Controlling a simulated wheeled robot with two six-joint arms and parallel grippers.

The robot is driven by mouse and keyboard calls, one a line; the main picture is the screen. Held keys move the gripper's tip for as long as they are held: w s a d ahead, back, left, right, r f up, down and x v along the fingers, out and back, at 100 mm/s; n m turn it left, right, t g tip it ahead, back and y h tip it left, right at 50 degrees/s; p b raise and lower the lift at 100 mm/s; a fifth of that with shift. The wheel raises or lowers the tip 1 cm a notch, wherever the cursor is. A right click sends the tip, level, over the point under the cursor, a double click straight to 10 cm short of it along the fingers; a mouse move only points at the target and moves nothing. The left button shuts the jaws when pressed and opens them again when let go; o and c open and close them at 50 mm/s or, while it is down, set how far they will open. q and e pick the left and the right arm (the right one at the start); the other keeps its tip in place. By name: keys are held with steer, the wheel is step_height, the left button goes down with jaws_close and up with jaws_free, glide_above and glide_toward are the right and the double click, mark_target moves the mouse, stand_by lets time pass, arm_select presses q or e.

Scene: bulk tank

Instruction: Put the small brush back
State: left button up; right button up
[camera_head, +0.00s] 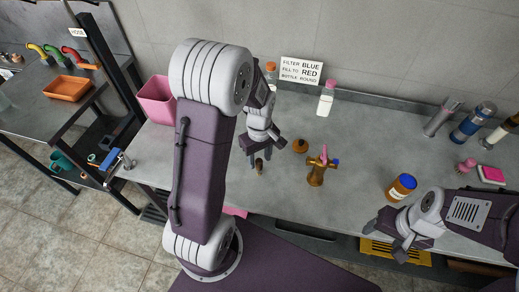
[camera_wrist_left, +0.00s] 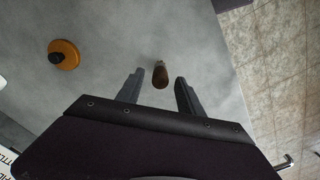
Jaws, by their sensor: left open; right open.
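A small brown, oblong object (camera_head: 259,166), which looks like the small brush, is on the grey counter (camera_head: 290,190). It shows in the left wrist view (camera_wrist_left: 160,74) in line with the gap between the fingertips, a little beyond them. My left gripper (camera_head: 262,152) is open and empty over it, fingers pointing down; it also shows in the left wrist view (camera_wrist_left: 158,88). My right gripper (camera_head: 388,237) is open and empty near the counter's front edge. A pink round-headed brush (camera_head: 466,165) sits at the right.
An amber container (camera_head: 317,173) with pink and blue parts stands right of my left gripper. A brown-orange round piece (camera_head: 300,146) is close by. A pink bin (camera_head: 157,100) and a white bottle (camera_head: 326,98) stand at the back.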

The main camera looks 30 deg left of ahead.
arm_select(q)
step_height(320, 180, up, 6)
steer(key=shift+r+p, duration=0.1)
steer(key=shift+p, duration=0.2)
steer(key=s+d+f+m, duration=0.1)
steer(key=s+d+m, duration=0.1)
steer(key=s+m, duration=0.2)
steer(key=s+d+f+m+t, duration=0.1)
steer(key=s+d+m, duration=0.1)
steer(key=s+m, duration=0.2)
steer(key=m, duration=0.3)
steer(key=shift+s+d+f, duration=0.2)
steer(key=shift+d, duration=0.15)
